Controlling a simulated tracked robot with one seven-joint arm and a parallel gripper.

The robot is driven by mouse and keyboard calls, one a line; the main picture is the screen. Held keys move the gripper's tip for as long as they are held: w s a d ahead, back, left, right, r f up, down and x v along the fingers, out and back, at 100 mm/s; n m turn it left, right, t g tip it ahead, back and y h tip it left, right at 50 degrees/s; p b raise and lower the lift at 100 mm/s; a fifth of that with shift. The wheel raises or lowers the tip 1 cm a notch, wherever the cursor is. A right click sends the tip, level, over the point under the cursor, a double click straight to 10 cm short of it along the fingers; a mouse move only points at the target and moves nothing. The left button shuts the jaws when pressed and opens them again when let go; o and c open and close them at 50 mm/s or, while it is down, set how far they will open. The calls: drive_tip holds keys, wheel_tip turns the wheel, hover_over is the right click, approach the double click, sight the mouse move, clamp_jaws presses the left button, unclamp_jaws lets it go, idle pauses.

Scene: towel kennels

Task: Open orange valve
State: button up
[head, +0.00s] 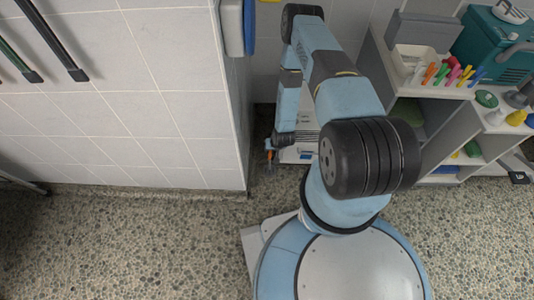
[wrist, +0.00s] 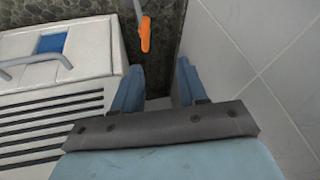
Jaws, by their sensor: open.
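The orange valve handle (wrist: 145,36) shows in the wrist view at the top middle, on a grey pipe in front of a dark pebbled surface. It lies beyond my fingertips and apart from them. In the head view the orange valve (head: 269,143) is a small spot at the wall corner, left of my arm. My gripper (wrist: 158,78) is open and empty, with its two blue fingers apart and the valve above the gap between them. In the head view my arm's links hide most of the gripper.
A white slotted unit (wrist: 60,100) with a blue panel and grey handle stands close left of my fingers. A tiled wall (wrist: 265,60) is close on the right. Grey shelves (head: 440,125) with a teal box (head: 490,45) stand at right. Pebbled floor (head: 120,245) is free at left.

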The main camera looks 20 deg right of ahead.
sight(270, 153)
drive_tip(key=w+f+m, duration=0.1)
drive_tip(key=f, duration=0.3)
drive_tip(key=w+f+m, duration=0.1)
drive_tip(key=w+f, duration=0.1)
drive_tip(key=f, duration=0.2)
drive_tip(key=w+d+f+m+h, duration=0.1)
drive_tip(key=f, duration=0.3)
drive_tip(key=shift+w+f+t, duration=0.3)
clamp_jaws()
